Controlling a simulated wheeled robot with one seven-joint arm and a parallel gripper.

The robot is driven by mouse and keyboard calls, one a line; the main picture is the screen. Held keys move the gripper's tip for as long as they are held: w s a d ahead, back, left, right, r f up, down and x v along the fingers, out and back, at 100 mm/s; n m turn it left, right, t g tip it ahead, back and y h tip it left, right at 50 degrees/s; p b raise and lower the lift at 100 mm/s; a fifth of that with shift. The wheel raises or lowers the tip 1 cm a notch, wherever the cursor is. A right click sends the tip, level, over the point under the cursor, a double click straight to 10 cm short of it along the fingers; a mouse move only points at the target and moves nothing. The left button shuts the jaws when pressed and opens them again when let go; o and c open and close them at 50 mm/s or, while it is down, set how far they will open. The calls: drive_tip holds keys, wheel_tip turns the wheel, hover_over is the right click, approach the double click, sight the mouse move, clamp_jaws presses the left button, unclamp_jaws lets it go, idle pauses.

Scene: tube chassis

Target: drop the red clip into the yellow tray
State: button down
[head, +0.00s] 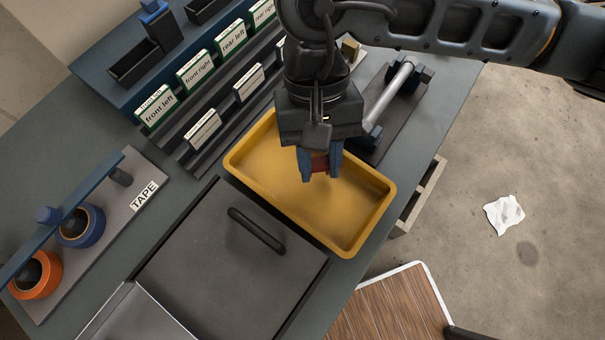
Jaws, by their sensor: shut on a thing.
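The yellow tray (268,166) lies on the grey bench in the middle of the head view, and the part of its floor that shows is bare. My gripper (320,175) is over the tray, pointing down, with its blue fingertips shut on the red clip (319,163). The clip is small and mostly hidden between the fingers. The gripper and wrist cover part of the tray's far side. I cannot tell the exact height of the clip above the tray floor.
A dark lidded box with a handle (256,230) stands left of the tray. Labelled card racks (200,130) are behind it. A metal tube on a stand (388,95) is at right. The bench edge is just right of the tray.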

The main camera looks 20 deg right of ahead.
drive_tip(key=c, duration=0.8)
unclamp_jaws()
drive_tip(key=shift+o, duration=0.2)
drive_tip(key=b+v, duration=0.1)
drive_tip(key=v, duration=0.6)
drive_tip(key=shift+r, duration=0.4)
drive_tip(key=shift+w, duration=0.1)
